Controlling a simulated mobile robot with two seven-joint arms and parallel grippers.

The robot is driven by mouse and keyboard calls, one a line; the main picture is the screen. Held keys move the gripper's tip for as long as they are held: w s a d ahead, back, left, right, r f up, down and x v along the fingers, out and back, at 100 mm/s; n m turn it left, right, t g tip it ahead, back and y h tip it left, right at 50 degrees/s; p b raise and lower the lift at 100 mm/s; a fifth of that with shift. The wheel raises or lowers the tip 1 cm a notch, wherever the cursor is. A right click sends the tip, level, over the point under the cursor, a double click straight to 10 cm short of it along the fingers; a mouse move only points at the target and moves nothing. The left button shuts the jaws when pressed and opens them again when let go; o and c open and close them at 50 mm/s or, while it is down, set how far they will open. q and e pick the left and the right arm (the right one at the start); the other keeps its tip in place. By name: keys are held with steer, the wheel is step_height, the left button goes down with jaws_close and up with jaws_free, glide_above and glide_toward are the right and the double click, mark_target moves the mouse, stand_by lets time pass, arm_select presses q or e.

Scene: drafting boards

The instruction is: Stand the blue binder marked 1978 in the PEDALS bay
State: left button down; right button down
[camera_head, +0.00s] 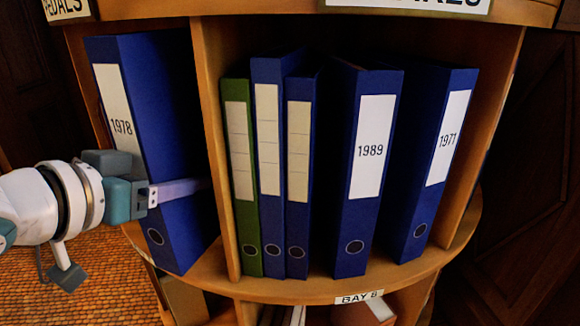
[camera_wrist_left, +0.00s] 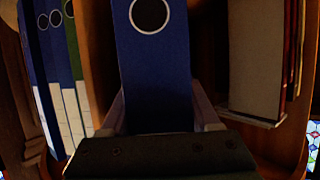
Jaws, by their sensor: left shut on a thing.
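The blue binder marked 1978 (camera_head: 160,120) is upright at the left in the head view, in the bay beneath the PEDALS sign (camera_head: 67,9). My left gripper (camera_head: 180,190) is shut on it from the front, low on its spine. One finger lies along its right side; the other is hidden behind it. In the left wrist view the binder (camera_wrist_left: 152,75) sits between the two fingers, its round finger hole at the top. Its lower end is at the bay's floor near the front edge; I cannot tell whether it touches. My right gripper is not in view.
A wooden divider (camera_head: 212,130) stands right of the binder. Beyond it are a green binder (camera_head: 242,170), two blue binders, and blue binders marked 1989 (camera_head: 368,160) and 1971 (camera_head: 436,160). The shelf's curved front edge carries a BAY 8 label (camera_head: 359,297).

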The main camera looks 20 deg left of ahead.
mark_target(201, 160)
arm_select(q)
steer(key=w+b, duration=0.1)
steer(key=w, duration=0.4)
steer(key=shift+w, duration=0.25)
step_height(201, 160, down, 4)
steer(key=b, duration=0.3)
steer(key=shift+r, duration=0.35)
steer(key=shift+c, duration=0.6)
jaws_free()
